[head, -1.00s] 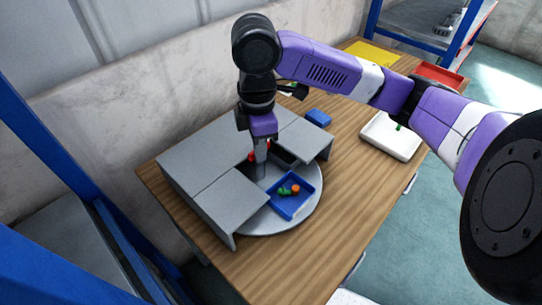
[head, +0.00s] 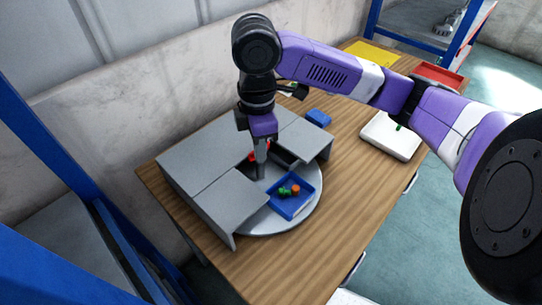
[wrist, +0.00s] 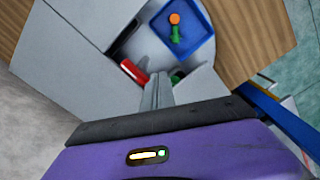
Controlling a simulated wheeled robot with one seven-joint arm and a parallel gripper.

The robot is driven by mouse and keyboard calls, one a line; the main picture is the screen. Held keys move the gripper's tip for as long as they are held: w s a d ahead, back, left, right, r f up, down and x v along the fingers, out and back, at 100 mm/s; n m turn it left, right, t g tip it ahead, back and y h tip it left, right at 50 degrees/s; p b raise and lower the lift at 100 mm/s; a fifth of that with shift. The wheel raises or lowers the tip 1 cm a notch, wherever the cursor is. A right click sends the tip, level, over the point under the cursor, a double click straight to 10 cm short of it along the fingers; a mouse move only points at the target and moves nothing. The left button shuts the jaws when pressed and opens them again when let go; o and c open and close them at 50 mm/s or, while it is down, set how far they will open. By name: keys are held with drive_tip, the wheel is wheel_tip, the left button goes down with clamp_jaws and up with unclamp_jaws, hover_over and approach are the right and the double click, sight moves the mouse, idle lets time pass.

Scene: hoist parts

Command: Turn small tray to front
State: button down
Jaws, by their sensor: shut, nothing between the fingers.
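A round grey turntable (head: 313,211) sits on the wooden table, partly hidden under grey cover panels (head: 228,198). A small blue tray (head: 307,204) lies on its exposed front part and holds green and orange pieces (head: 287,191). The tray also shows in the wrist view (wrist: 198,46). My gripper (head: 261,172) points down in the gap between the panels, behind the tray and apart from it. Its fingers (wrist: 157,92) are shut and empty. A red piece (wrist: 133,72) shows beside them, partly hidden by a panel. Whether the fingertips touch anything is hidden.
A blue block (head: 318,118) lies behind the panels. A white tray (head: 386,146) with a green piece stands to the right, with a red tray (head: 440,75) and a yellow sheet (head: 371,55) farther back. The table's front right (head: 340,225) is clear.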

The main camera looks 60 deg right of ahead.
sight(260, 164)
wheel_tip(260, 164, down, 2)
drive_tip(key=shift+f+b, duration=0.2)
drive_tip(key=shift+b, duration=0.7)
